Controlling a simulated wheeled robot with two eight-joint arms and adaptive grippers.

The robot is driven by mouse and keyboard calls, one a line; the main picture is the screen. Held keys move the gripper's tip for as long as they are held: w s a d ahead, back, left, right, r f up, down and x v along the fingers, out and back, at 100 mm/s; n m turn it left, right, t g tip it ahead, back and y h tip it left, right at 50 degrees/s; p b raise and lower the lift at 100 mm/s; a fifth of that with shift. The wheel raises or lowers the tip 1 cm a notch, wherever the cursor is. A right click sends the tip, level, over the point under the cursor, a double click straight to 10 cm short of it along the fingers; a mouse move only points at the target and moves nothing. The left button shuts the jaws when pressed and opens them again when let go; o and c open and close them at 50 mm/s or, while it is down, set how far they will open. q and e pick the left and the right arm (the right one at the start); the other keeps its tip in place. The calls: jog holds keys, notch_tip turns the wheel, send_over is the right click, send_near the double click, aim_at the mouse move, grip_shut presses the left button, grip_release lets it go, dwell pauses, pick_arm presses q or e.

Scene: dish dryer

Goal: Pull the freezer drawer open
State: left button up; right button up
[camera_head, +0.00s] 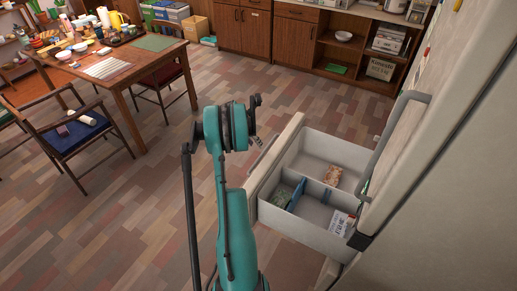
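The freezer drawer (325,150) is pulled well out from the fridge-freezer (450,170) at the right. Its pale front panel (278,152) faces left, and its inside is visible from above. My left gripper (257,122) is beside the outer side of that front panel, near its far end. The wrist partly hides the fingers, so I cannot tell whether they are apart or touch the drawer. My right gripper is out of view.
The drawer has a blue divider (297,194) and several packets, including a reddish one (333,175). A fridge door handle (397,140) juts out above it. A dining table (135,62) with chairs stands at the left. The wooden floor between is clear.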

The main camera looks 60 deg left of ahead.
pick_arm(q)
jog(key=v, duration=0.3)
dwell(0.6)
